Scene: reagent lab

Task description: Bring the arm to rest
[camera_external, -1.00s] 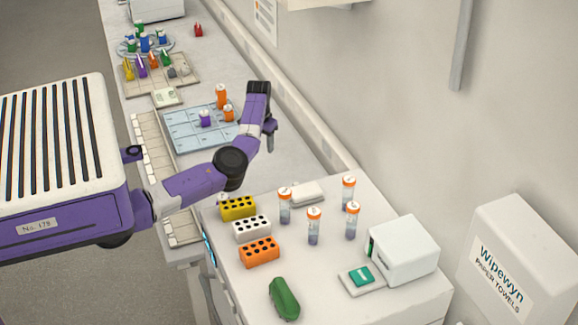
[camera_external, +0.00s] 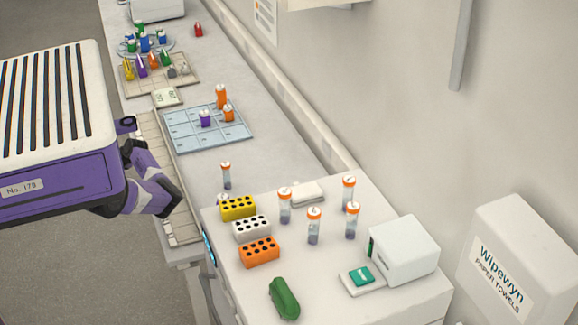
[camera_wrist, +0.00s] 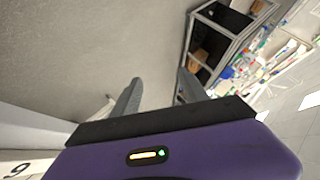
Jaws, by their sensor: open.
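My arm (camera_external: 150,190) is folded back close against my purple and white body at the left of the external view, clear of the bench top. My gripper (camera_wrist: 158,88) shows in the wrist view with its two grey fingers apart and nothing between them. Grey floor lies beyond the fingers. In the external view I cannot make out the fingers.
The blue tray (camera_external: 179,140) on the long bench holds a purple and two orange bottles. An orange-capped tube (camera_external: 226,175) stands nearer. The nearer counter holds several tubes, a yellow rack (camera_external: 238,208), white and orange racks, a green object (camera_external: 284,298) and a white device (camera_external: 404,249).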

